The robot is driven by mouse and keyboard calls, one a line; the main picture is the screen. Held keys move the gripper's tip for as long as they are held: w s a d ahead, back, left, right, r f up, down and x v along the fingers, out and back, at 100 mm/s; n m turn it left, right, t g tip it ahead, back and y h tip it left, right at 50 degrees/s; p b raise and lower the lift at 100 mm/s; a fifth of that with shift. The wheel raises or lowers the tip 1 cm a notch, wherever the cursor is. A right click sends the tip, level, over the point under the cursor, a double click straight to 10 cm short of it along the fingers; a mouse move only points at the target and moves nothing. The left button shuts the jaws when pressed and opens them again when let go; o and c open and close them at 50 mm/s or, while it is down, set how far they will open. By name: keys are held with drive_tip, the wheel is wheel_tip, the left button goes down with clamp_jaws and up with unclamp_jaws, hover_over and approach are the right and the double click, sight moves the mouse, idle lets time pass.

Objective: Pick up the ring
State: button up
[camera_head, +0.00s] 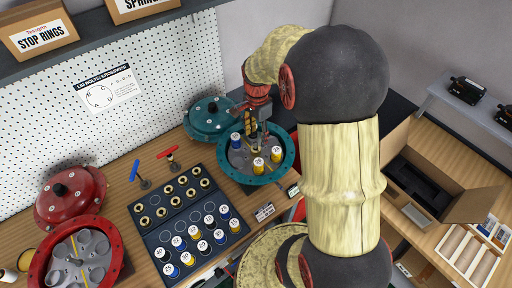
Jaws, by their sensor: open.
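Several small brass-coloured rings (162,212) sit in rows in the upper part of a dark tray (150,238) on the bench. Which ring is meant cannot be told. My gripper (252,138) is open and points down over the teal round housing (289,165), to the right of the tray and away from those rings. My arm and the fingers partly cover the housing's inside, so whether a ring is under the fingers is unclear.
White-topped blue and yellow canisters stand in the teal housing (258,167) and the tray (186,258). A teal lid (209,118), a red housing (112,262), a red lid (70,195) and two T-handles (167,152) are nearby. An open cardboard box (455,207) lies right.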

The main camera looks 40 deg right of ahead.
sight(256, 147)
drive_tip(key=f, duration=0.7)
drive_tip(key=shift+w+a+f+b, duration=0.15)
drive_tip(key=shift+a+f+b, duration=0.05)
drive_tip(key=shift+f+b, duration=0.2)
drive_tip(key=c, duration=0.4)
clamp_jaws()
